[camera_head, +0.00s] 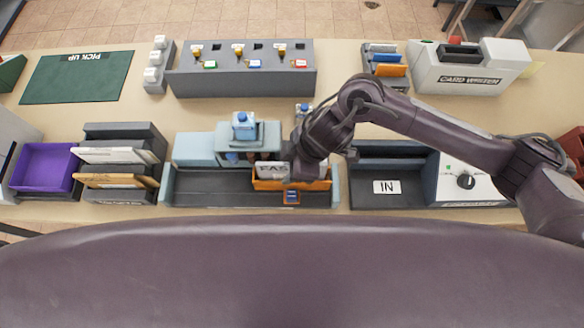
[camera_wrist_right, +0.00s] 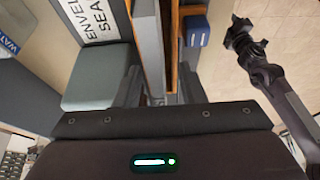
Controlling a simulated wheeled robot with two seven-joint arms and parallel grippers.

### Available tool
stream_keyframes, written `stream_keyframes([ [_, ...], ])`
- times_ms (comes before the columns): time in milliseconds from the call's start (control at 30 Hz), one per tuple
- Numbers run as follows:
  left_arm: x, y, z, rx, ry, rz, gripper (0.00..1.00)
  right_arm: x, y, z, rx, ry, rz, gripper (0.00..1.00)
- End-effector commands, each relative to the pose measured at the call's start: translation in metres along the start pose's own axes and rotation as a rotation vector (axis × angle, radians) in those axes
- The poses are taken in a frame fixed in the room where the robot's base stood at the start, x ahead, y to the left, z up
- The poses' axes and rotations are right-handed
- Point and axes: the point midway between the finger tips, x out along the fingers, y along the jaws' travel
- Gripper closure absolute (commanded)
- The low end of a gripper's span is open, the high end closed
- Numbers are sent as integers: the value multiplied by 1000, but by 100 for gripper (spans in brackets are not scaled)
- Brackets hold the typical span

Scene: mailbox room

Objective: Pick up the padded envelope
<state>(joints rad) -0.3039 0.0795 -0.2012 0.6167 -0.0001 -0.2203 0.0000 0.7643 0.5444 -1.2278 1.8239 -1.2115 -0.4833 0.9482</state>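A tan envelope (camera_head: 115,181) leans in the dark rack at the left, in front of white envelopes. It looks like the padded envelope, but I cannot be sure. My right gripper (camera_wrist_right: 160,92) is far to its right, over the light-blue envelope sealer (camera_head: 262,138). Its fingers are apart in the right wrist view, with a grey panel (camera_wrist_right: 149,40) and a brown strip (camera_wrist_right: 174,45) showing between and beyond them. I cannot tell whether they touch. In the head view the right arm hides the fingertips.
An orange piece (camera_head: 290,185) lies below my right wrist, with a small blue block (camera_head: 292,197) at its front. A purple bin (camera_head: 45,168) stands left of the rack. A grey "IN" tray (camera_head: 387,199) is at the right. A green mat (camera_head: 75,85) lies at back left.

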Motion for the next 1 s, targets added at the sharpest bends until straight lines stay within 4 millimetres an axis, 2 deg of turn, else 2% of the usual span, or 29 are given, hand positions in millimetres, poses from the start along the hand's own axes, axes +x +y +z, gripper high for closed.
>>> stream_keyframes([
  [233,0,-1,-7,0,10,-1,64,5,0,0,-2,0,1,64],
  [633,-1,-1,-7,0,11,-1,64,8,0,1,1,0,1,64],
  [900,-1,-1,-6,-1,9,-2,64,7,0,1,0,0,1,99],
  [1000,-1,-1,-6,-1,9,-2,64,7,0,1,-1,0,1,100],
])
